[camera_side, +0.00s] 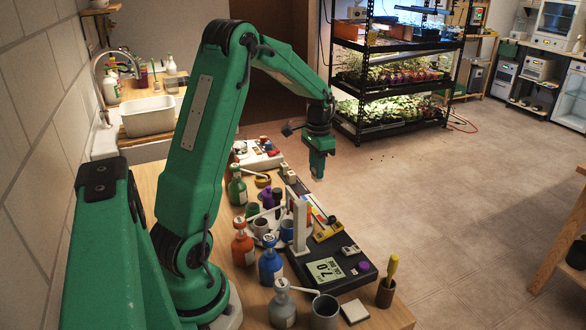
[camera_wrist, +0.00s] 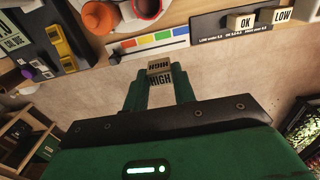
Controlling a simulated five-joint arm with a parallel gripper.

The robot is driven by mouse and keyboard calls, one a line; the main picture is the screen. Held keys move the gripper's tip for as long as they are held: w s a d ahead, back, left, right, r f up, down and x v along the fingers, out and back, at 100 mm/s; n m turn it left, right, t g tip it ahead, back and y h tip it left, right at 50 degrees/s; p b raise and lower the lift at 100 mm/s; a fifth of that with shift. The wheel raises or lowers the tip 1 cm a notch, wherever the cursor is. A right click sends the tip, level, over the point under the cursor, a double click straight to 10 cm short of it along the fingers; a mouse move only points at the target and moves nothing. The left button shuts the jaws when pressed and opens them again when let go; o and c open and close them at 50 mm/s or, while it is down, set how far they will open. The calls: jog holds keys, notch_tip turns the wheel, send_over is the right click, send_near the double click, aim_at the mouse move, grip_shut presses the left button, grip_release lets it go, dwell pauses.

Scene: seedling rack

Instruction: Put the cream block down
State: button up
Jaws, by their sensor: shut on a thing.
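My gripper (camera_wrist: 159,72) is shut on the cream block (camera_wrist: 160,82), which has HIGH printed on it in dark letters. One green finger lies on each side of it in the wrist view. In the side view my gripper (camera_side: 318,172) hangs in the air near the far right edge of the bench, and I cannot make out the block there. Two more cream blocks, marked OK (camera_wrist: 240,22) and LOW (camera_wrist: 282,16), sit on a dark labelled holder (camera_wrist: 215,38) at the upper right of the wrist view, apart from my gripper.
A colour-striped strip (camera_wrist: 150,41) lies on the bench near the holder. A white tile (camera_side: 354,311) lies at the front. Open floor (camera_side: 440,200) lies right of the bench.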

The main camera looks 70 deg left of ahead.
jog(key=shift+w+d+r, duration=0.15)
jog(key=shift+d+r, duration=0.35)
jog(key=shift+d, duration=0.3)
jog(key=shift+w+d+r, duration=0.1)
jog(key=shift+d+r, duration=0.35)
jog(key=shift+d, duration=0.3)
jog(key=shift+a, duration=0.1)
jog(key=s+a+f+n, duration=0.1)
jog(key=s+a+f, duration=0.1)
jog(key=a, duration=0.5)
jog(key=s+a+f+n, duration=0.2)
jog(key=s+a, duration=0.3)
jog(key=a, duration=0.2)
jog(key=s+a+f+n, duration=0.1)
jog(key=s+a+f, duration=0.2)
jog(key=a, duration=0.4)
jog(key=shift+s+a+n, duration=0.25)
jog(key=shift+s+n, duration=0.05)
jog(key=shift+s, duration=0.05)
jog(key=shift+f, duration=0.1)
jog(key=shift+f, duration=1.9)
jog(key=shift+f, duration=0.45)
